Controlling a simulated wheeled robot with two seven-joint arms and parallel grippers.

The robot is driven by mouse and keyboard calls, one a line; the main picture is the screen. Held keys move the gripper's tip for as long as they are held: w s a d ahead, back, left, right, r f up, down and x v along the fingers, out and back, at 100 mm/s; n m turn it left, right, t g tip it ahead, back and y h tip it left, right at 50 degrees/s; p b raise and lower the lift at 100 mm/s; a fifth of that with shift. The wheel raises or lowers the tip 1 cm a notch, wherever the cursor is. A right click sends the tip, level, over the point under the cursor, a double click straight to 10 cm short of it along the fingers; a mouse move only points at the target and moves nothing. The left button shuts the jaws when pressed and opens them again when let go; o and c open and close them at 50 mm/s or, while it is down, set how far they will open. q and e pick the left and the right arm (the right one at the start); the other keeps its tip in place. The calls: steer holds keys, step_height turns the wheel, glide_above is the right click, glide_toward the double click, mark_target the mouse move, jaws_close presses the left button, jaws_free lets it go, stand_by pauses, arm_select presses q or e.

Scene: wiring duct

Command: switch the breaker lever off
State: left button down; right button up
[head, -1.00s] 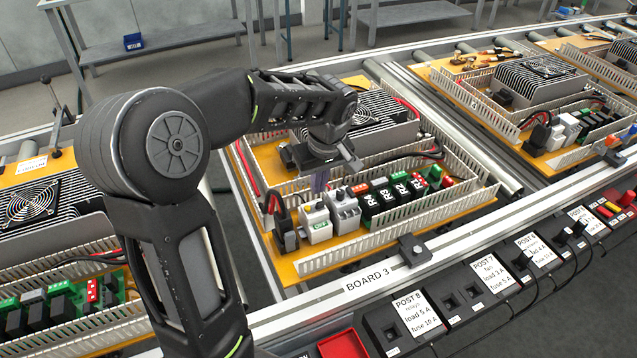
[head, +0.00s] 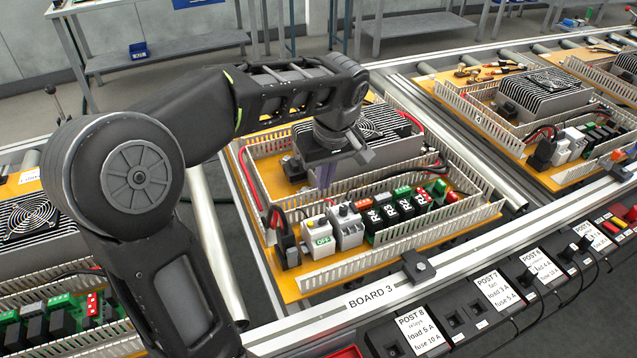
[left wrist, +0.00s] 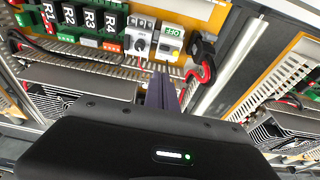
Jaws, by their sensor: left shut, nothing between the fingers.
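The breaker (head: 319,240) is a white block on the board, with a green OFF label on its front; it also shows in the left wrist view (left wrist: 171,42). My right gripper is not in view.
Black relays (head: 390,207) stand in a row right of the knob unit. A black connector with red wires (head: 287,247) is left of the breaker. White slotted duct walls (head: 400,245) enclose the row. A finned heatsink with fan (head: 385,138) lies behind.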

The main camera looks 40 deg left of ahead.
arm_select(q)
steer(key=shift+s+d+r, duration=0.2)
steer(key=shift+d+r, duration=0.15)
steer(key=shift+r, duration=0.1)
steer(key=shift+s+d+r, duration=0.15)
steer(key=shift+d+r, duration=0.2)
steer(key=shift+r, duration=0.1)
